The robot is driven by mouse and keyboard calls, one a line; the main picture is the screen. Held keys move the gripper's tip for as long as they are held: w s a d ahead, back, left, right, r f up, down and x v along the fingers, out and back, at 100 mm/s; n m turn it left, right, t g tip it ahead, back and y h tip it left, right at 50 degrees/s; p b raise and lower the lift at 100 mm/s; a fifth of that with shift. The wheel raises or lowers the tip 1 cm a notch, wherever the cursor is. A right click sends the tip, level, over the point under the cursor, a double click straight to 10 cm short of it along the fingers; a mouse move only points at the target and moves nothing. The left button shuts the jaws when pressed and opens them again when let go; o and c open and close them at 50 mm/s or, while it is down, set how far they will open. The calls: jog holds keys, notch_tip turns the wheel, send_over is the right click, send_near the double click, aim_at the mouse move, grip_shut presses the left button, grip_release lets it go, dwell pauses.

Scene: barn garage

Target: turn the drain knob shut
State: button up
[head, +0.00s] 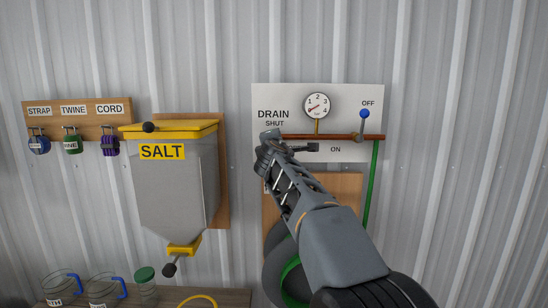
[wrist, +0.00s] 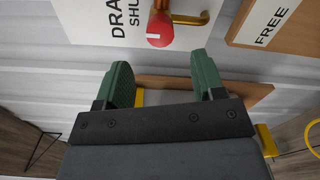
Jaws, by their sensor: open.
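The red drain knob (wrist: 160,28) shows in the wrist view on a brass pipe, with a short white mark on its face. It is just beyond the fingertips and is not between them. My gripper (wrist: 160,62) is open and empty, with one green finger pad on each side below the knob. In the head view my gripper (head: 291,142) is in front of the white panel (head: 350,98) and hides the knob. The panel reads DRAIN and SHUT above it.
A round gauge (head: 317,105) and a blue-tipped lever (head: 364,114) by OFF are close on the panel. A copper pipe (head: 340,137) runs right to a green hose (head: 371,185). A salt hopper (head: 178,185) hangs to the left.

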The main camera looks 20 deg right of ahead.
jog(key=b+v, duration=0.1)
jog(key=v, duration=0.6)
jog(key=shift+b, duration=0.4)
jog(key=shift+s, duration=0.15)
jog(key=s+f+m+g+y, duration=0.1)
jog(key=s+f+m+g, duration=0.3)
jog(key=f, duration=0.5)
jog(key=s+f+m+g+y, duration=0.1)
jog(key=f+m+g, duration=0.2)
jog(key=f+m, duration=0.45)
jog(key=s+a+f+m+g+y, duration=0.2)
jog(key=s+a+f, duration=0.2)
jog(key=s+f, duration=0.5)
jog(key=s+a+f+m+g+y, duration=0.3)
jog(key=s+a+f, duration=0.1)
jog(key=s+f, duration=0.6)
jog(key=shift+s+a+f+g, duration=0.25)
jog(key=shift+s+f+g, duration=0.1)
jog(key=shift+f, duration=0.2)
